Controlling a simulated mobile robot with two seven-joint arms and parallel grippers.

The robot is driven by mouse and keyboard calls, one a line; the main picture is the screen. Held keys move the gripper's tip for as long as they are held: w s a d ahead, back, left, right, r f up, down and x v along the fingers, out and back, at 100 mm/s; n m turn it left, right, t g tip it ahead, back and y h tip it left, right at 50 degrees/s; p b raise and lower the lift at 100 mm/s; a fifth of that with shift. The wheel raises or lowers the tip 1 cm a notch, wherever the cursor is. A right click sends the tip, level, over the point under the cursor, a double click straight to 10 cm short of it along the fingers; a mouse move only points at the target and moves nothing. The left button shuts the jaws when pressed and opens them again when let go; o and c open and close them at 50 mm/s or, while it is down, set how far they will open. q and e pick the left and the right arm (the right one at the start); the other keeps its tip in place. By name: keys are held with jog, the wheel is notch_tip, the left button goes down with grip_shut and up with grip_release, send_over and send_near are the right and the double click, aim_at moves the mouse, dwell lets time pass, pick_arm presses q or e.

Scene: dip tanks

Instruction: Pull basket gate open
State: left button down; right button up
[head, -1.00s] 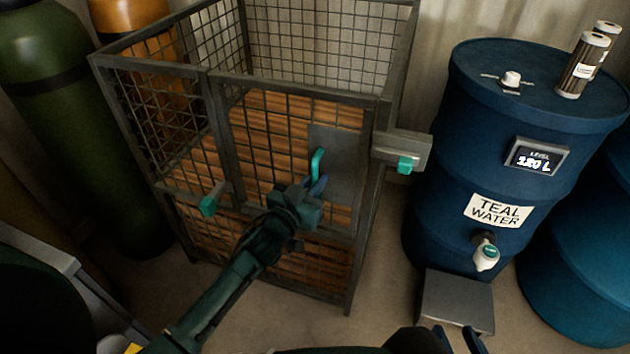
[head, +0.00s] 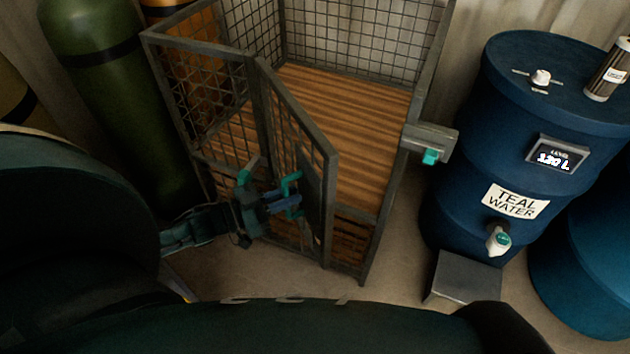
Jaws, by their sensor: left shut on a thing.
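The basket (head: 416,75) is a dark metal mesh cage with a slatted wooden floor, standing at the centre of the head view. Its gate (head: 331,200) is hinged at the left post and stands swung outward toward me, leaving an opening on its right. The gate carries a grey plate and a teal handle (head: 291,179). My left gripper (head: 292,203) is shut on the handle at the gate's front face; the fingers partly hide it. My right gripper is not in view.
A latch block (head: 430,138) with a teal tab sits on the basket's right post. A blue teal-water drum (head: 470,110) with a tap stands right, a grey step (head: 466,277) before it. A green cylinder (head: 125,110) stands left. My body covers the bottom.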

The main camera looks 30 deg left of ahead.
pick_arm(q)
jog(key=shift+s+a+p, duration=0.3)
jog(key=shift+s+a, duration=0.65)
jog(key=shift+a, duration=0.2)
jog(key=shift+s+a+p, duration=0.25)
jog(key=shift+s+a, duration=0.65)
jog(key=shift+a, duration=0.2)
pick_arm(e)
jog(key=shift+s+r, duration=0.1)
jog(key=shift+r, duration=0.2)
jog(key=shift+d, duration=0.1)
pick_arm(q)
jog(key=c, duration=1.5)
grip_release()
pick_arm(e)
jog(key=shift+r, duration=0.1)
pick_arm(q)
notch_tip(320, 180, up, 10)
jog(key=p, duration=0.2)
jog(key=shift+p, duration=0.35)
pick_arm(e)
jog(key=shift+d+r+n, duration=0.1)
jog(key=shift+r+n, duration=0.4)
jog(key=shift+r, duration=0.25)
